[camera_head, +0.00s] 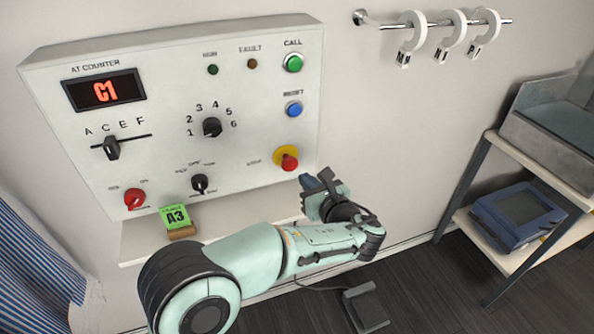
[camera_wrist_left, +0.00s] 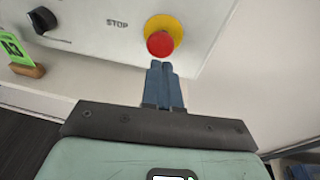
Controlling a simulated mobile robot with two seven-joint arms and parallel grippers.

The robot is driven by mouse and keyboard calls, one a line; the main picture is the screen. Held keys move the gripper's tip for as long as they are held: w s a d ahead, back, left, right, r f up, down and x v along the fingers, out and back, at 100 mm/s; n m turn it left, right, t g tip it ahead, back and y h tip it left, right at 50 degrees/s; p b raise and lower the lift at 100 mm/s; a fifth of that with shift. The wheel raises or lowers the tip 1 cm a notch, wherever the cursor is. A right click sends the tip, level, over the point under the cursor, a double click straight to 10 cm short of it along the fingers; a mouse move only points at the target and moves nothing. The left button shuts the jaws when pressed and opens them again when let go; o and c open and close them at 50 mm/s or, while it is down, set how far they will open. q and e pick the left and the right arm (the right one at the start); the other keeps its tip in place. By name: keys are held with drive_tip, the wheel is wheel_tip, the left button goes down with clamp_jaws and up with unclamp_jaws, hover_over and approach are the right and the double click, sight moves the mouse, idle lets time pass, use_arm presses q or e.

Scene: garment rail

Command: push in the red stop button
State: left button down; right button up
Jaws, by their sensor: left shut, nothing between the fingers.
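The red stop button (camera_head: 289,162) is a red mushroom cap on a yellow round base at the lower right of the white control panel (camera_head: 250,125). In the left wrist view the red stop button (camera_wrist_left: 160,43) sits just beyond the fingertips, beside the printed word STOP. My left gripper (camera_head: 307,181) is shut and empty, a little below and to the right of the button in the head view. In the left wrist view its closed blue fingers (camera_wrist_left: 161,66) point at the button. A small gap seems to show; contact cannot be told. My right gripper is not in view.
A shelf (camera_head: 135,246) under the panel holds a green A3 card (camera_head: 174,217) in a wooden block. A wall rail (camera_head: 440,23) with several tagged hooks is at the upper right. A rack (camera_head: 468,188) with a blue device (camera_head: 520,213) stands at the right.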

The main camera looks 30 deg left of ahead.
sight(292, 163)
use_arm(q)
drive_tip(key=x, duration=0.6)
drive_tip(key=shift+w, duration=0.1)
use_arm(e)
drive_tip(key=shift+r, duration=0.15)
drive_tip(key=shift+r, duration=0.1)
use_arm(q)
drive_tip(key=shift+w+a+r+p, duration=0.15)
drive_tip(key=shift+w+a+p, duration=0.4)
drive_tip(key=shift+a+p, duration=0.15)
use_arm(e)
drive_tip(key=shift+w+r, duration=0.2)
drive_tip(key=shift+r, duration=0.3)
